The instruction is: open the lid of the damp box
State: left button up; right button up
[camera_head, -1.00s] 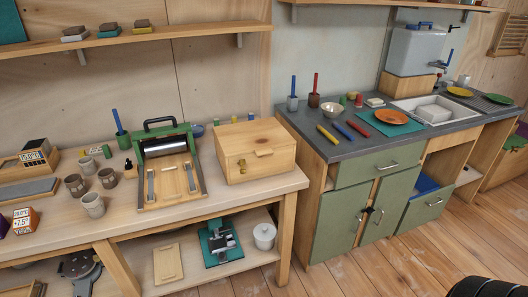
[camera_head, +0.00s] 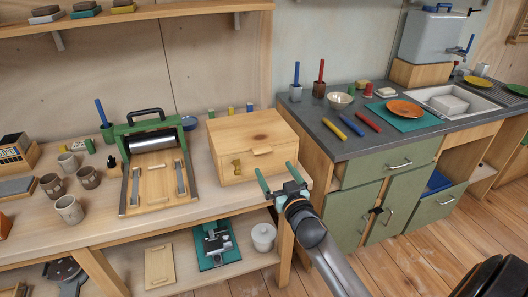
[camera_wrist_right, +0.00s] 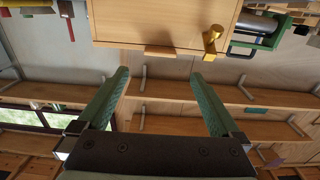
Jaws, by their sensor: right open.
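The damp box appears to be the pale wooden box (camera_head: 228,133) on the workbench, with its lid shut. A small lip (camera_head: 262,151) juts from the lid's front edge, and a brass catch (camera_head: 237,167) sits on the front face. My right gripper (camera_head: 276,170) is open and empty in front of the box's right front part, its green fingers pointing toward the box. In the right wrist view, the box (camera_wrist_right: 165,18) spans the top, with the brass catch (camera_wrist_right: 211,40) beyond the fingers (camera_wrist_right: 158,88). I see no contact. My left gripper is not in view.
A small press with a black handle (camera_head: 146,113) stands close to the box's left. Several mugs (camera_head: 69,209) stand farther left. The grey counter (camera_head: 349,147) with tools and plates lies to the right. A shelf (camera_head: 130,18) runs above the bench.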

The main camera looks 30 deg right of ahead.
aim_at(264, 152)
jog(key=x, duration=1)
jog(key=shift+a, duration=0.1)
jog(key=shift+f, duration=0.1)
grip_shut()
dwell(0.5)
